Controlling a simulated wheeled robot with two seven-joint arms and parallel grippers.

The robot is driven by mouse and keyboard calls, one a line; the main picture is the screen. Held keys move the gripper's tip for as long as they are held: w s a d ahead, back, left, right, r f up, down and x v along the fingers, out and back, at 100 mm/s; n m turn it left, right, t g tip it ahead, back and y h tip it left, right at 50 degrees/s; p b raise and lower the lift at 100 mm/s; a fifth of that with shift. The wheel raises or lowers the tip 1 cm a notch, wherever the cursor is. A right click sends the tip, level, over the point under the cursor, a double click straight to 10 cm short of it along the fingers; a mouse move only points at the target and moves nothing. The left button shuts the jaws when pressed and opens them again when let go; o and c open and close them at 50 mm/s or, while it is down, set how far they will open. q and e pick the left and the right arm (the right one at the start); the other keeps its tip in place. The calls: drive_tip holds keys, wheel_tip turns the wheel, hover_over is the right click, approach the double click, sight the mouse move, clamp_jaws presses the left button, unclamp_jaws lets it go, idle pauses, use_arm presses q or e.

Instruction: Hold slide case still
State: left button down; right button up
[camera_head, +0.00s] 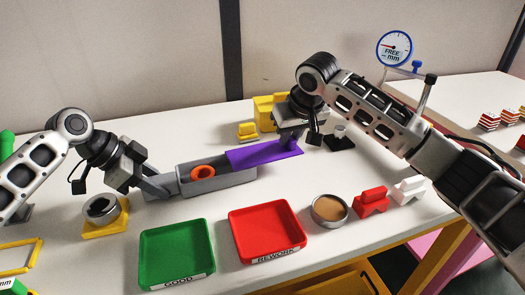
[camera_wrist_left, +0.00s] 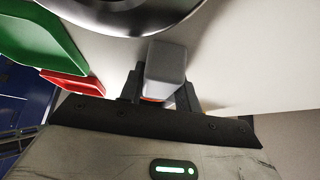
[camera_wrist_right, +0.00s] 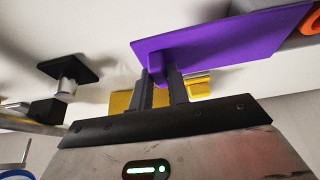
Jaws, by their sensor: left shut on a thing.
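The slide case is a long grey box (camera_head: 222,181) in the head view, with an orange ring (camera_head: 204,173) inside its open part. Its purple lid (camera_head: 262,154) is slid out to the right, overlapping the box's right end. My left gripper (camera_head: 160,187) is shut on the grey tab at the case's left end; the tab (camera_wrist_left: 166,66) shows between its fingers in the left wrist view. My right gripper (camera_head: 290,143) is at the lid's right end. In the right wrist view its fingers (camera_wrist_right: 162,82) close on the lid's small upright purple tab (camera_wrist_right: 157,64).
A green tray (camera_head: 177,252) and a red tray (camera_head: 267,231) stand in front of the case. A round tin (camera_head: 329,210), red block (camera_head: 371,201) and white block (camera_head: 409,190) are front right. A yellow stand with a ring (camera_head: 103,215) is left. Yellow blocks (camera_head: 248,131) stand behind.

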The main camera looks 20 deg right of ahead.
drive_tip(key=shift+s+f+g, duration=0.15)
drive_tip(key=shift+s+f, duration=0.05)
drive_tip(key=shift+f, duration=0.25)
drive_tip(key=shift+s+f+g, duration=0.15)
drive_tip(key=shift+f, duration=0.3)
drive_tip(key=o, duration=0.6)
drive_tip(key=shift+w+r, duration=0.1)
drive_tip(key=shift+r, duration=0.6)
drive_tip(key=shift+w+r, duration=0.1)
drive_tip(key=shift+r, duration=1.85)
